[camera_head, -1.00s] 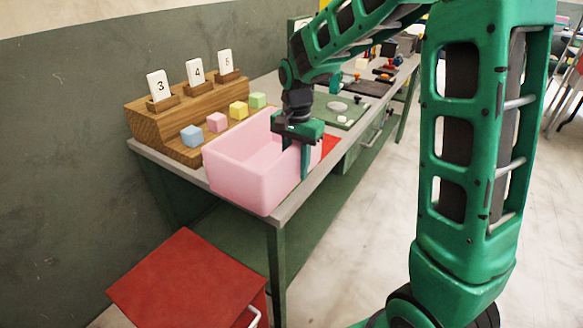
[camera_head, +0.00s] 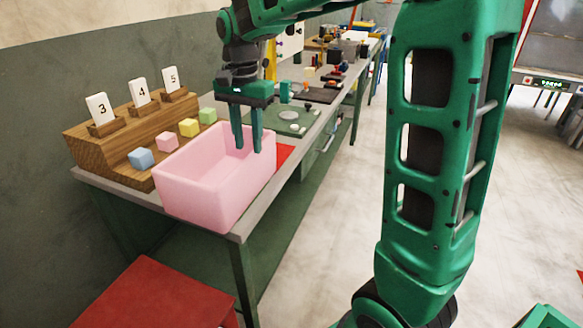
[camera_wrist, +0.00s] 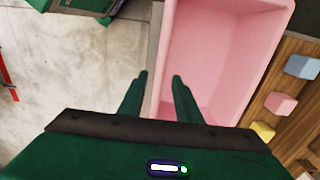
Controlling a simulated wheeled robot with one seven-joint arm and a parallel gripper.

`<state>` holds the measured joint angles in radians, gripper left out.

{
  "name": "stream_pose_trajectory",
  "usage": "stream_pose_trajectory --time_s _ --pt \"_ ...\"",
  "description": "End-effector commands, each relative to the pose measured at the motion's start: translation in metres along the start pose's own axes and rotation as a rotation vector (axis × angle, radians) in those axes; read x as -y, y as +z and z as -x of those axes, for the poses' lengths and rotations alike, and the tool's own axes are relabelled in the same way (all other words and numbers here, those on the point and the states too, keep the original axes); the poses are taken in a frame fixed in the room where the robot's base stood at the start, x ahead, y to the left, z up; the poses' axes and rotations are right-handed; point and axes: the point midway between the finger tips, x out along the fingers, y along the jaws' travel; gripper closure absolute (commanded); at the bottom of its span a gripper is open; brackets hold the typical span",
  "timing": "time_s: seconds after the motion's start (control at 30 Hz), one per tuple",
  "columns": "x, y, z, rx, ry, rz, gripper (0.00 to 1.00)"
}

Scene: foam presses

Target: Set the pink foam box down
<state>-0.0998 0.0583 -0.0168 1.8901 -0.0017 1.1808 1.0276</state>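The pink foam box (camera_head: 205,200) is an open-topped tub standing upright at the near end of the grey table (camera_head: 265,200). Its front side is at or very close to the table's end edge; I cannot tell whether it overhangs. My gripper (camera_head: 247,147) is open and empty, with its fingers pointing down above the box's right rim. In the wrist view, the box (camera_wrist: 222,60) is on the right, and its wall edge lies between the spread fingertips (camera_wrist: 160,78). The fingers look apart from the wall.
A wooden stepped stand (camera_head: 120,145) with cards 3, 4 and 5 and several coloured cubes is left of the box. A red patch (camera_head: 284,153) and a green board (camera_head: 290,120) lie beyond. A red-topped cabinet (camera_head: 160,295) stands below in front.

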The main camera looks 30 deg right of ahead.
Motion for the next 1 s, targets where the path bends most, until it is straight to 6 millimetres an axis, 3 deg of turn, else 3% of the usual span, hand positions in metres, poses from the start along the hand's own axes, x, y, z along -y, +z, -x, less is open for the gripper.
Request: stream_pose_trajectory --time_s 0.17,0.27,0.47,0.6,0.7,0.83,1.0 --pt "-0.011 -0.003 0.000 -0.002 0.001 0.004 0.69" --pt "-0.042 -0.009 0.000 -0.008 0.003 0.028 0.69" --pt "-0.156 -0.015 -0.012 -0.015 0.009 0.131 0.69" --pt "-0.238 0.000 -0.033 -0.009 0.010 0.221 0.69" --pt "-0.283 0.016 -0.049 -0.002 0.006 0.281 0.69" --pt "-0.320 0.036 -0.067 0.005 0.000 0.343 0.69" --pt "-0.333 0.055 -0.077 0.009 -0.004 0.384 0.66"
